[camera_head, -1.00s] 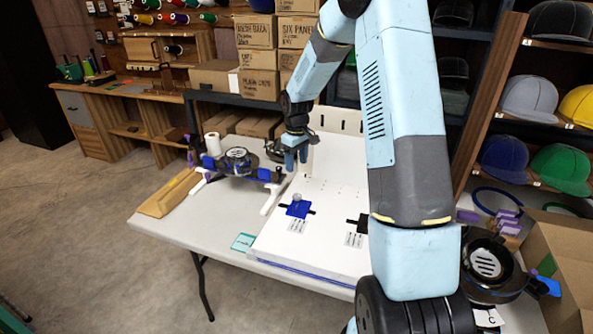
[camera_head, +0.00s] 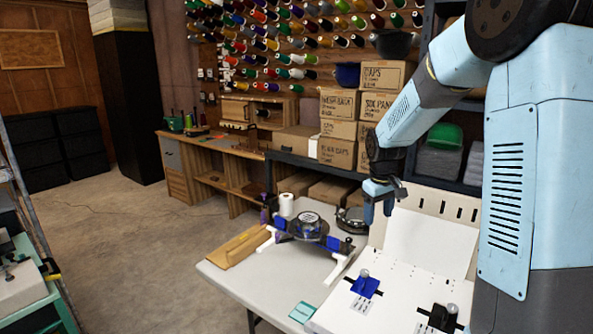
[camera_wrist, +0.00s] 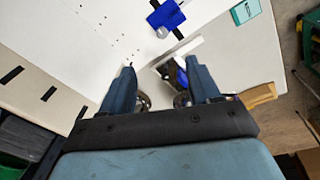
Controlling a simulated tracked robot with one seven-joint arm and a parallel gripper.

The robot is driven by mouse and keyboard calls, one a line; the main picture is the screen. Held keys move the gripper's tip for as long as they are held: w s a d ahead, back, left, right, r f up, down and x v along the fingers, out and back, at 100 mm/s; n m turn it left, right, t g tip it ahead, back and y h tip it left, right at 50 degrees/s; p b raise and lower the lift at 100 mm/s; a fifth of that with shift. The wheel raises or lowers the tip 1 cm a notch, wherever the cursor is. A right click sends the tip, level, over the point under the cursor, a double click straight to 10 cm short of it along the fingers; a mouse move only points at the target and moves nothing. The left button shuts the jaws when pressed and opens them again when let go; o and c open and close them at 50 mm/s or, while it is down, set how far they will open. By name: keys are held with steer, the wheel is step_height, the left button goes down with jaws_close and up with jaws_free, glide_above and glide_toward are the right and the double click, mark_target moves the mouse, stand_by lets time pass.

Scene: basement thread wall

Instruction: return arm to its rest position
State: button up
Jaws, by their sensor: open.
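My arm reaches in from the right of the head view, bent at its elbow, with its end hanging down over the back of the table. My gripper (camera_head: 378,208) points downward above the table, next to the white board (camera_head: 400,270). In the wrist view my gripper (camera_wrist: 163,82) shows two blue fingers spread apart, with nothing held between them. In that view the white board (camera_wrist: 70,50) lies beyond the fingers.
A blue clamp (camera_head: 364,285) and a black clamp (camera_head: 440,318) sit on the board. A round black fixture (camera_head: 308,228) stands left of my gripper. Cardboard boxes (camera_head: 338,128) are stacked behind. Floor (camera_head: 130,240) is open at left.

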steer(key=s+r+m+t, duration=0.1)
steer(key=s+r, duration=0.4)
steer(key=s, duration=0.5)
steer(key=s+r+m+t, duration=0.2)
steer(key=s+r, duration=0.3)
steer(key=s, duration=0.5)
steer(key=s+r+m+t, duration=0.1)
steer(key=s+r, duration=0.4)
steer(key=s, duration=0.6)
steer(key=shift+a+m+y, duration=0.3)
steer(key=shift+a+m, duration=0.1)
steer(key=shift+m, duration=0.1)
